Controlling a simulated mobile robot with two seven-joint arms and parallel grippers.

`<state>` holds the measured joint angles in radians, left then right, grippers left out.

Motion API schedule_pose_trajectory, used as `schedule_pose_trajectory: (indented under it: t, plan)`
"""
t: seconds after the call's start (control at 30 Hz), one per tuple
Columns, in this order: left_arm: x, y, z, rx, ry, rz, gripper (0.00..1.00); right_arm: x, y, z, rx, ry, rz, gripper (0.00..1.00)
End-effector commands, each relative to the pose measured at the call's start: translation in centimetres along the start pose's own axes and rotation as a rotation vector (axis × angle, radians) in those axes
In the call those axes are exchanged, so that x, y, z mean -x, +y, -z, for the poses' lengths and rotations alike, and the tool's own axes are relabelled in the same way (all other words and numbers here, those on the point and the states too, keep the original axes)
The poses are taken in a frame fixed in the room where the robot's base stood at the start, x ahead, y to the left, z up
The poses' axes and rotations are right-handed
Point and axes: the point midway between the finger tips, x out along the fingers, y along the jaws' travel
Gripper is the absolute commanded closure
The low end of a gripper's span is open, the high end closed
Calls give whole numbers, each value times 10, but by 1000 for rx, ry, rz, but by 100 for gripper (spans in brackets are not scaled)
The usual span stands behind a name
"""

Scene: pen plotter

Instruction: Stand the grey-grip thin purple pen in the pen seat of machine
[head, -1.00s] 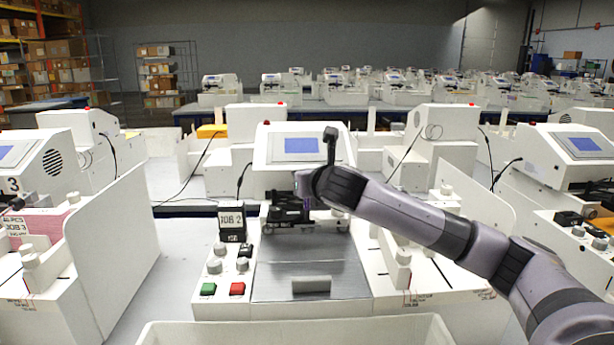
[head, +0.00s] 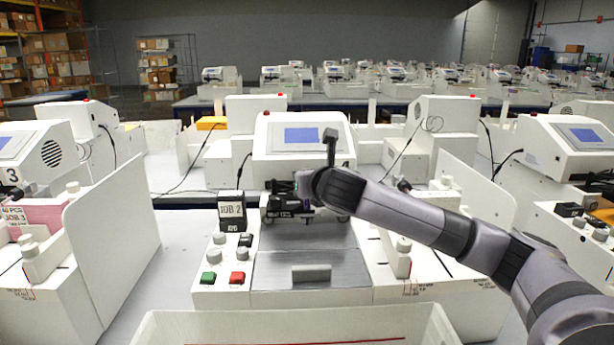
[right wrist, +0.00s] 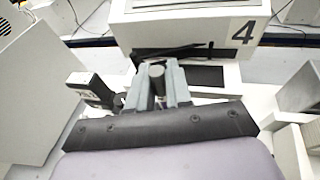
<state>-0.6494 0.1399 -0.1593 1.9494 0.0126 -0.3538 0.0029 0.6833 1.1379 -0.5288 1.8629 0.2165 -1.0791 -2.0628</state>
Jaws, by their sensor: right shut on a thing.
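The machine (head: 303,160) in the middle is a white unit with a blue screen; the wrist view shows its housing (right wrist: 185,30) marked 4. My right gripper (head: 290,203) is over the machine's grey bed, in front of the screen. In the right wrist view its fingers (right wrist: 157,90) are closed on a thin upright grey cylinder (right wrist: 157,72), seen end-on, which fits the pen's grey grip. No purple part shows clearly. The pen's lower end and the pen seat are hidden by the gripper and wrist, so I cannot tell how they meet. My left gripper is out of view.
A white tray (head: 160,325) is in front, with a thin red line inside. Tall white panels (head: 110,240) flank neighbouring machines.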

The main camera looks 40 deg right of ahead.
Motion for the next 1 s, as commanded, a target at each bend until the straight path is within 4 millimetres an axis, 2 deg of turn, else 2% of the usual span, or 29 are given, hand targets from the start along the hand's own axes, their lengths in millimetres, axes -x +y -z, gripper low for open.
schedule_pose_trajectory:
  t: [0.9, 0.93, 1.0]
  plan:
    - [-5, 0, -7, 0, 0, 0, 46, -6, 0, 23, 1, 2, 0, 100]
    - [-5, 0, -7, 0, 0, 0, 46, -6, 0, 23, 1, 2, 0, 78]
    - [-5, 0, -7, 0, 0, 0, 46, -6, 0, 23, 1, 4, 0, 55]
